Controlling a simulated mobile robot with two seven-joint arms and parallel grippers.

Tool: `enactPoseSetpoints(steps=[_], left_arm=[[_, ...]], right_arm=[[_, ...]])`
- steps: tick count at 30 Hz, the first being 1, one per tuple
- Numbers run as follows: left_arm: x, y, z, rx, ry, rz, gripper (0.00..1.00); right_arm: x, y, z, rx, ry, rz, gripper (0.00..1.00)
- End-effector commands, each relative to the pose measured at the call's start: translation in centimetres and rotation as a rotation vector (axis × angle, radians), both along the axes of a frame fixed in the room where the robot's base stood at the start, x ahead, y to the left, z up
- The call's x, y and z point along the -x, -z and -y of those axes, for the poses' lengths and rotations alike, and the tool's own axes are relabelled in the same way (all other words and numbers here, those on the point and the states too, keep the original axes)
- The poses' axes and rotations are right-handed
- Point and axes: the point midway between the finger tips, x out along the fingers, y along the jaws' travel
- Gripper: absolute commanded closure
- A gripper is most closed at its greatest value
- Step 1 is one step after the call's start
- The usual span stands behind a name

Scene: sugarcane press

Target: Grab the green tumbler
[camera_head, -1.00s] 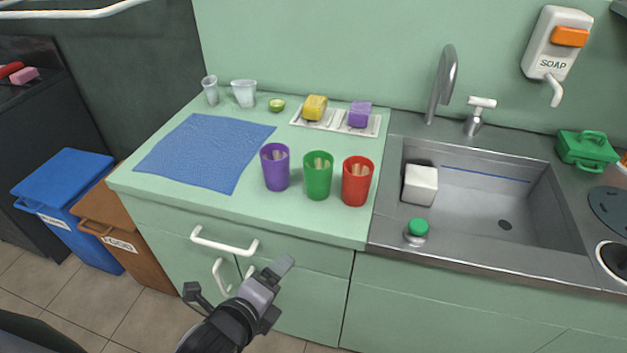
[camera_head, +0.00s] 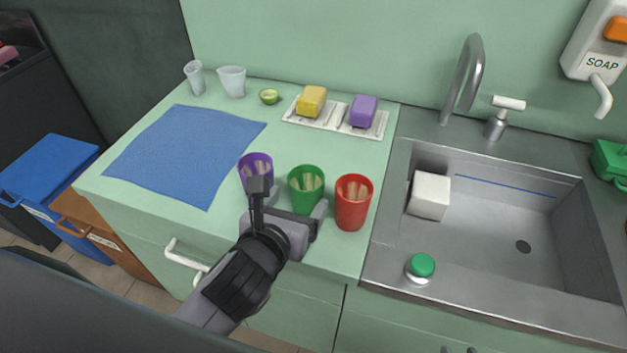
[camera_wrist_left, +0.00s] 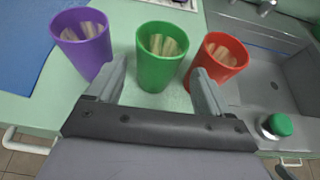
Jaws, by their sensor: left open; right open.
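The green tumbler (camera_head: 306,187) stands upright on the counter between the purple tumbler (camera_head: 254,170) and the red tumbler (camera_head: 353,203). It holds light-coloured sticks. My left gripper (camera_head: 290,196) is open at the counter's front edge, just in front of the green tumbler. In the left wrist view the green tumbler (camera_wrist_left: 160,58) appears between and beyond the two fingers. I cannot tell whether they touch it. The left finger is near the purple tumbler, the right finger near the red one. Only the fingertips of my right gripper (camera_head: 460,349) show at the bottom edge, apart.
A blue cloth (camera_head: 185,155) lies to the left. Clear cups (camera_head: 232,81), a lime half (camera_head: 269,96) and a tray (camera_head: 365,132) with yellow and purple sponges are behind. The sink (camera_head: 490,230) is to the right, with a green-capped container (camera_head: 420,267) at its front edge.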

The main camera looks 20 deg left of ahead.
Motion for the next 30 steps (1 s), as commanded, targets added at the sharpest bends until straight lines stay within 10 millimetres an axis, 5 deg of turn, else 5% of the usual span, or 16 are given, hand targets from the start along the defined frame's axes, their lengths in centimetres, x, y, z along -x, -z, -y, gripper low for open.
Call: enactPoseSetpoints(steps=[15, 26, 27, 30], left_arm=[[-5.6, 1.9, 0.1, 0.004, -0.002, 0.0, 0.2], [-6.5, 2.3, 0.1, 0.004, 0.001, 0.0, 0.2], [-6.5, 2.3, 0.1, 0.004, 0.001, 0.0, 0.23], [-6.5, 2.3, 0.1, 0.003, 0.0, 0.0, 0.56]], right_arm=[[0.8, 1.1, 0.0, 0.0, 0.0, -0.019, 0.57], [0.6, 1.1, 0.0, 0.001, 0.0, -0.015, 0.57], [0.6, 1.1, 0.0, 0.001, 0.0, -0.015, 0.57], [0.6, 1.1, 0.0, 0.001, 0.0, -0.014, 0.57]])
